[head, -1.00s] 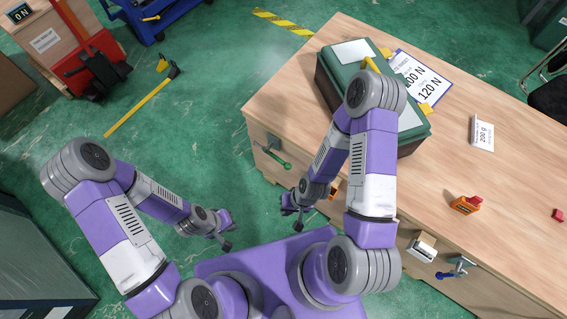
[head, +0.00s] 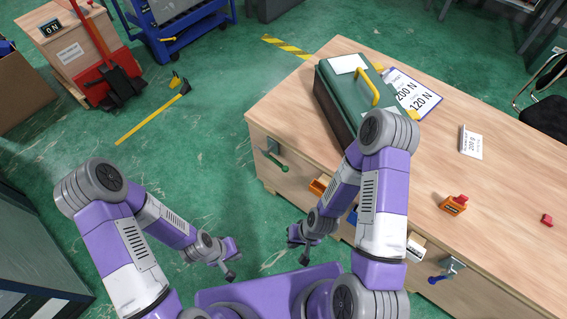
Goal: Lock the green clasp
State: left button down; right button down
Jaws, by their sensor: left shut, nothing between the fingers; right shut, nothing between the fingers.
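The green clasp (head: 276,160) is on the left part of the wooden workbench's front side, below the top edge. It has a grey metal body and a lever with a green grip that points down and to the right. Whether its latch is engaged cannot be told at this size. My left gripper (head: 231,265) is shut and empty, low over the floor, apart from the clasp. My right gripper (head: 299,247) is shut and empty, in front of the bench and below the clasp, touching nothing.
A green toolbox (head: 336,95) with a yellow handle stands on the workbench (head: 420,165). A blue-handled clasp (head: 446,272) sits further right on the bench front. An orange block (head: 453,204) lies on top.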

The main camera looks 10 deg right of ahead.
aim_at(285, 168)
jog(key=i, duration=0.5)
jog(key=z, duration=1.55)
